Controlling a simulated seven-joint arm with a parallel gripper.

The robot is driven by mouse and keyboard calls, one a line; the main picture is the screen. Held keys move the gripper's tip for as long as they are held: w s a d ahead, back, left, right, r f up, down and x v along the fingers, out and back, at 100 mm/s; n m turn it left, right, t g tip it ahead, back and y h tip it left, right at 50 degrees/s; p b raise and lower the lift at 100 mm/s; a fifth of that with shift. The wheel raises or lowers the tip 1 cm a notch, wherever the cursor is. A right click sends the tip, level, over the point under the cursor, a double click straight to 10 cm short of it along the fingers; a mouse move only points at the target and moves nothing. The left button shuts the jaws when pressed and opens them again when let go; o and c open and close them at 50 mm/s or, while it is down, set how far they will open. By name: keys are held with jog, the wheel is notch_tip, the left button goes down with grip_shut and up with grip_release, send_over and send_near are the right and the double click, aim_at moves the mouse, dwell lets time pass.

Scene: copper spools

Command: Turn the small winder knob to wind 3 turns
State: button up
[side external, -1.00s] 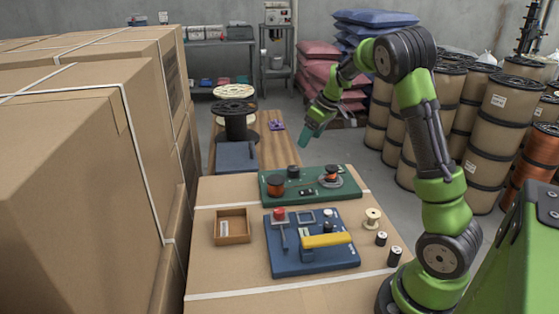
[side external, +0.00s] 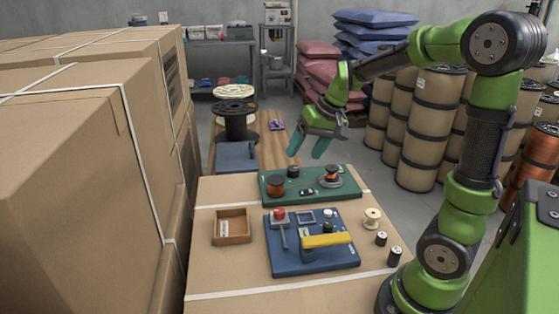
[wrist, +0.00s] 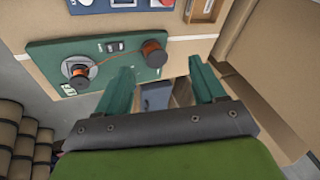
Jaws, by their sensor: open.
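A green board (side external: 325,191) lies at the back of the cardboard-topped work surface. It carries a copper spool (side external: 276,185) on the left and another copper spool (side external: 332,173) on a grey disc at the right. A small dark knob-like part (side external: 292,171) stands near the left spool; I cannot tell if it is the winder knob. In the wrist view, copper wire runs across the board (wrist: 45,56) between the spools. My gripper (side external: 306,150) is open and empty, above and behind the board's far edge; its teal fingers (wrist: 161,68) spread apart in the wrist view.
In front of the board is a blue board (side external: 288,262) with a red knob and yellow lever. A wooden tray (side external: 231,239) is left, and small spools (side external: 372,216) are right. Tall boxes (side external: 80,180) line the left. Air around my gripper is clear.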

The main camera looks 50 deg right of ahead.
jog(key=s+a+r, duration=0.1)
jog(key=s+a, duration=0.2)
jog(key=a, duration=0.3)
jog(key=shift+r+y, duration=0.3)
jog(key=shift+s+f+m, duration=0.1)
jog(key=shift+s+m, duration=0.05)
jog(key=shift+m, duration=0.15)
